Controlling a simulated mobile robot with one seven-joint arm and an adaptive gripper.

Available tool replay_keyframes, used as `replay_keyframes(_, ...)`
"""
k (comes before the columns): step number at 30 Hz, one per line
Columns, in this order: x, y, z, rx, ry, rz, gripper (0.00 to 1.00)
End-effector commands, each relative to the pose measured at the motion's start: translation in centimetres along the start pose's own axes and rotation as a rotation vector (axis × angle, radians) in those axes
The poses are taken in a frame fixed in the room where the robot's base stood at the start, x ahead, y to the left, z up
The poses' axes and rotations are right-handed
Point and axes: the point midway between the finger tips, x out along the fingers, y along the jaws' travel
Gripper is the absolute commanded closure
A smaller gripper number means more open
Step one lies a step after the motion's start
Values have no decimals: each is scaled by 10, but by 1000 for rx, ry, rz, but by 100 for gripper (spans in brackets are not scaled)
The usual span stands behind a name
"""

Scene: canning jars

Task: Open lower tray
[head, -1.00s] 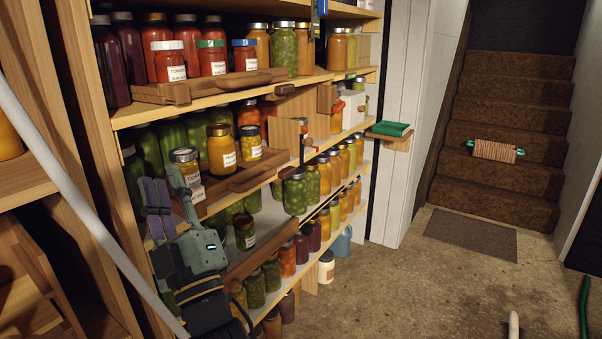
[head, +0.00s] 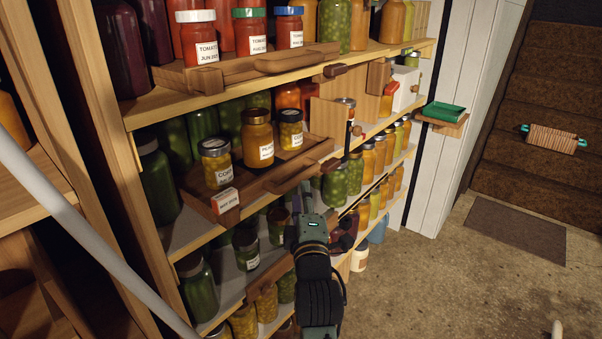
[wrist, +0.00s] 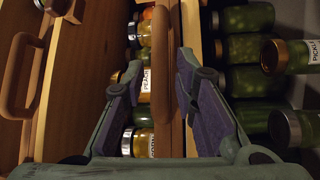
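The lower tray (head: 255,190) is a brown wooden tray on the middle shelf. It holds a peach jar (head: 257,140) and two corn jars (head: 215,165). Its long curved handle (head: 305,178) is on the front board. My gripper (wrist: 158,85) is open in the wrist view, with one finger on each side of this handle (wrist: 160,65); no firm grip shows. In the head view my gripper (head: 305,205) is just below the handle, its fingertips hard to make out. The peach jar (wrist: 146,82) shows behind the fingers.
An upper tray (head: 215,75) with tomato jars is on the shelf above; its handle (wrist: 22,75) shows in the wrist view. Pickle jars (wrist: 290,57) stand on the shelf below. A small label block (head: 225,201) is at the tray's left front. Open floor (head: 450,270) lies to the right.

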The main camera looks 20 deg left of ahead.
Motion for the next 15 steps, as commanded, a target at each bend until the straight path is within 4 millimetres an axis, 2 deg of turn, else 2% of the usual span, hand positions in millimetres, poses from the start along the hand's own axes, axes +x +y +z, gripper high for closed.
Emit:
replay_keyframes(1,12,3,-1,0,1,0,74)
replay_keyframes(6,42,3,-1,-1,1,1,74)
replay_keyframes(10,58,2,-1,0,0,1,74)
replay_keyframes(15,68,1,-1,0,0,1,74)
